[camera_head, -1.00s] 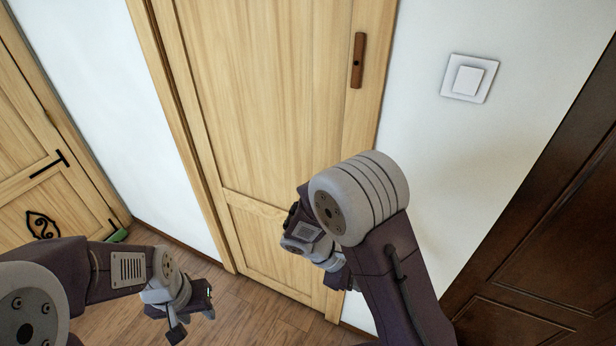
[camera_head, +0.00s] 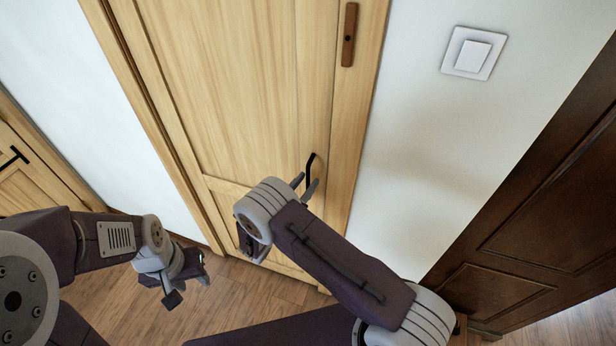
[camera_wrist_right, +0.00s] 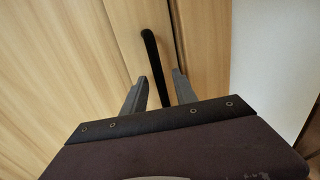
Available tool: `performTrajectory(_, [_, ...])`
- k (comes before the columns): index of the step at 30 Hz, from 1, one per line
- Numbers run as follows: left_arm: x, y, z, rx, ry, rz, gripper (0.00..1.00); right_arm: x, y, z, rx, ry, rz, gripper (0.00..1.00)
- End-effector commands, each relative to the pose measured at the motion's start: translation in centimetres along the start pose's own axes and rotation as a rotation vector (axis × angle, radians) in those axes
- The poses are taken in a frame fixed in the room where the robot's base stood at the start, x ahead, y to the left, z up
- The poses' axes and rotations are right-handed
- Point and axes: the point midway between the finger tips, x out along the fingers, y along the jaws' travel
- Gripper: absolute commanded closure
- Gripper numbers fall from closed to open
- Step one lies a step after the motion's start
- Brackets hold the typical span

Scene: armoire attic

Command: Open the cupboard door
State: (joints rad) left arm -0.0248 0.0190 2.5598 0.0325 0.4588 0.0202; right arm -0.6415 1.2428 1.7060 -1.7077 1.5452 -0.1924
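The tall light-wood cupboard door (camera_head: 235,80) stands shut in front of me in the head view. Its black bar handle (camera_head: 310,168) is low near the right edge of the door, and it also shows in the right wrist view (camera_wrist_right: 154,62). My right gripper (camera_head: 306,184) is open, with its two fingers on either side of the handle's lower part. In the right wrist view the fingertips (camera_wrist_right: 160,78) flank the bar with gaps visible; I cannot tell whether they touch it. My left gripper (camera_head: 188,280) hangs low at the left, away from the door; its finger opening is unclear.
A brown wooden plate (camera_head: 349,35) is on the frame above the handle. A white light switch (camera_head: 473,53) is on the wall to the right. A dark brown panelled piece (camera_head: 540,220) stands at the right. Wooden floor (camera_head: 235,310) is clear below.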

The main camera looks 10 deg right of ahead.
Motion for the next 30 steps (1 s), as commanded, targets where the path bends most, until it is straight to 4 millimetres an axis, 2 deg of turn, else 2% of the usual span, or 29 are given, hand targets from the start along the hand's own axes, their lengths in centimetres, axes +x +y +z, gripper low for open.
performTrajectory(3, [-0.41, 0.01, -0.04, 0.000, 0.000, 0.000, 0.60, 1.07, -0.05, 0.02, -0.001, 0.001, -0.001, 0.66])
performTrajectory(11, [-0.36, 0.01, -0.03, 0.000, 0.000, 0.000, 0.60, 1.30, -0.02, -0.09, -0.001, 0.001, 0.000, 0.66])
performTrajectory(15, [-0.36, 0.01, -0.03, 0.000, 0.000, 0.000, 0.60, 1.29, -0.02, -0.08, 0.000, 0.001, 0.000, 1.00])
performTrajectory(30, [-0.36, 0.01, -0.03, 0.000, 0.000, 0.000, 0.60, 1.28, -0.02, -0.02, 0.000, 0.000, -0.001, 1.00])
